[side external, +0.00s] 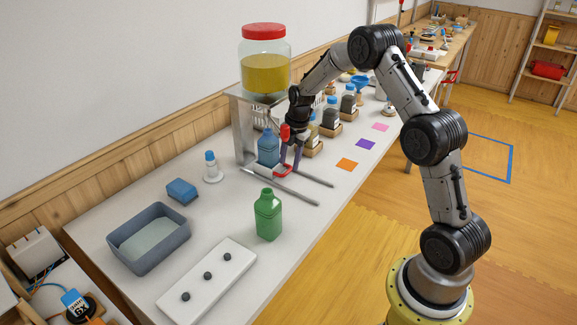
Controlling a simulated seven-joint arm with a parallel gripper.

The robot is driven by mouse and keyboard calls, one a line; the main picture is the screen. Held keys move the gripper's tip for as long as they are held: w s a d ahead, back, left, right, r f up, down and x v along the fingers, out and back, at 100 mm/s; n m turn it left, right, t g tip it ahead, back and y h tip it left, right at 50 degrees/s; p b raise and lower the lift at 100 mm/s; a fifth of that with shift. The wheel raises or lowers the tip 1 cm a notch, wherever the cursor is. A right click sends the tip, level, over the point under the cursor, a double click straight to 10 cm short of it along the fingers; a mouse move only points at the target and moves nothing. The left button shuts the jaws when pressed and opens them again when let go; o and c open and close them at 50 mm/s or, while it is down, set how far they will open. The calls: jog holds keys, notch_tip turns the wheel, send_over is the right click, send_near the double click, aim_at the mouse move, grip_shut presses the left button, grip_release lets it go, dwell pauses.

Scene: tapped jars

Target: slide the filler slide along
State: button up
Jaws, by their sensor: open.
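The filler slide (283,172) shows as a small red-edged piece at the near end of two grey rails (280,187) on the white table. A blue bottle (268,149) stands at the slide, under the metal stand (243,135). A large jar (265,70) with a red lid and yellow liquid sits on top of the stand. My gripper (291,166) points down just right of the blue bottle, with its fingers low by the red part of the slide. It is open; whether the fingers touch the slide I cannot tell.
A green bottle (268,214) stands in front of the rails. A grey basin (148,238), blue sponge (182,191) and white board with dark knobs (207,280) lie at left. Several dark jars in wooden holders (331,127) stand behind my gripper.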

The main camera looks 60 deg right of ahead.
jog(key=shift+w+f, duration=0.2)
jog(key=shift+f, duration=1.05)
grip_shut()
dwell(0.5)
